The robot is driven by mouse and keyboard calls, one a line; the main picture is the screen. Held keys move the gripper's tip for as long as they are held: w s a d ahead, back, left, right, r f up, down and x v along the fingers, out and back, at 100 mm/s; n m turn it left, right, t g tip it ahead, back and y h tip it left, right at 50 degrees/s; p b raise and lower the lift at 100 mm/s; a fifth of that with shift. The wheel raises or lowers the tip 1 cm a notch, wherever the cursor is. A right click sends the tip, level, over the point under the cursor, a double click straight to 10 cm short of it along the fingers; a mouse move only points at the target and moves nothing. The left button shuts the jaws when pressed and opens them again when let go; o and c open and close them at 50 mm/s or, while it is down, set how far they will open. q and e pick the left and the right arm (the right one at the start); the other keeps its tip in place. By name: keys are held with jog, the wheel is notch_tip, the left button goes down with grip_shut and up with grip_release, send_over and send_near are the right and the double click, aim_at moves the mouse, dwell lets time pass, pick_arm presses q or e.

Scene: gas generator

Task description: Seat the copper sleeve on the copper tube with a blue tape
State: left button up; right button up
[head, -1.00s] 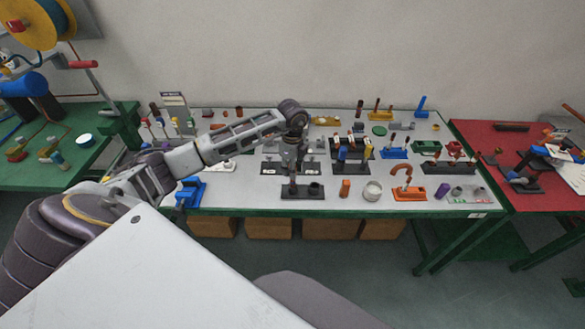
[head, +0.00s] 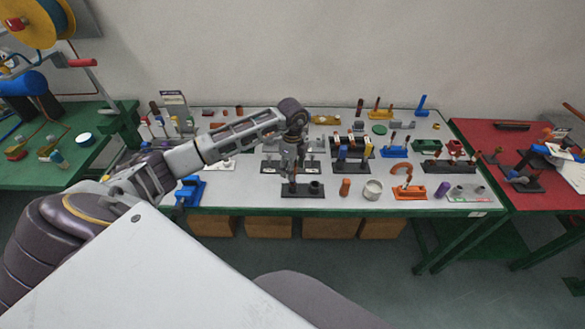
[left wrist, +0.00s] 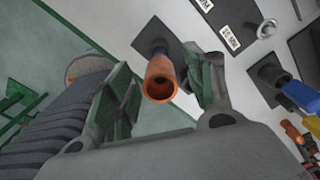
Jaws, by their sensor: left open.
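A copper-coloured hollow piece (left wrist: 160,80) stands over a dark base plate in the left wrist view, its open end towards the camera. I cannot tell whether it is the sleeve alone or the sleeve over the tube. A dark bluish band shows just behind it, too small to be sure it is the blue tape. My left gripper (left wrist: 162,82) is open, with its green fingers on either side of the copper piece. In the head view my left gripper (head: 292,172) is above the dark base (head: 302,192) at the table's front. My right gripper is not in view.
An orange cylinder (head: 345,187), a metal ring (head: 372,190) and an orange stand with a bent copper tube (head: 408,192) stand right of the dark base. Several fixtures fill the table behind. A red table (head: 500,135) adjoins on the right.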

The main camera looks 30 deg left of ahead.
pick_arm(q)
notch_tip(320, 180, up, 12)
jog(key=shift+f, duration=0.15)
dwell(0.5)
dwell(0.9)
